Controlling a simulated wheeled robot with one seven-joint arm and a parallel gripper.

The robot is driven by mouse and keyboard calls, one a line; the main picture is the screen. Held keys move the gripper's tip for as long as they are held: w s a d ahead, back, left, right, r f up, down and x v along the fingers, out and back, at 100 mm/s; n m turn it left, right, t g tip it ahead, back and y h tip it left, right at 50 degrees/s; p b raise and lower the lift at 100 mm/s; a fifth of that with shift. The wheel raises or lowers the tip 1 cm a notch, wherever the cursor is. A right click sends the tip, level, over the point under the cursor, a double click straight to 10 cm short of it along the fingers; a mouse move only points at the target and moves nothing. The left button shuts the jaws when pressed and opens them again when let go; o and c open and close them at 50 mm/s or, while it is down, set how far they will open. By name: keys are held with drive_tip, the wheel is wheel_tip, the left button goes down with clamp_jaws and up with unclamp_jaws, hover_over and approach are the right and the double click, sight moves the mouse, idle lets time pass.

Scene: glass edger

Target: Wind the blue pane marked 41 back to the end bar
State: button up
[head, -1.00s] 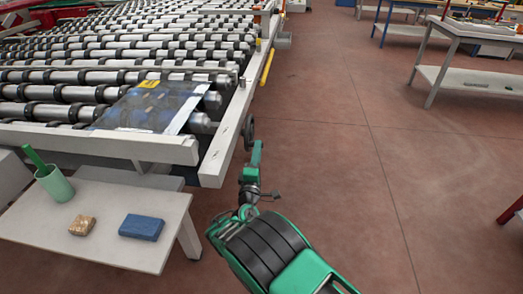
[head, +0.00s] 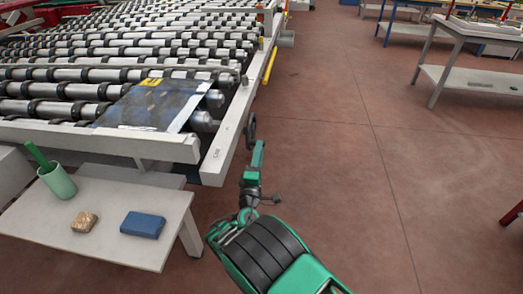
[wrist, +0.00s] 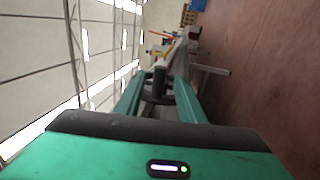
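The blue pane (head: 150,106) lies flat on the rollers at the near right corner of the roller bed, with a yellow tag (head: 151,82) at its far edge. The tag's number is too small to read. The white end bar (head: 100,138) runs across the near end. The pane's near edge is close to it; I cannot tell whether they touch. A dark handwheel (head: 250,131) sits on the outer side of the right rail. My gripper (head: 257,150) is at the wheel. In the wrist view my gripper (wrist: 159,78) has its green fingers apart, with a dark upright handle (wrist: 160,80) between them.
A low white table (head: 110,215) stands before the end bar, holding a green cup (head: 58,183), a tan block (head: 84,222) and a blue block (head: 143,225). A yellow bar (head: 270,66) runs along the right rail. The floor to the right is clear up to the workbenches (head: 470,75).

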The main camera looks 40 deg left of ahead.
drive_tip(key=v, duration=0.9)
drive_tip(key=shift+d, duration=0.1)
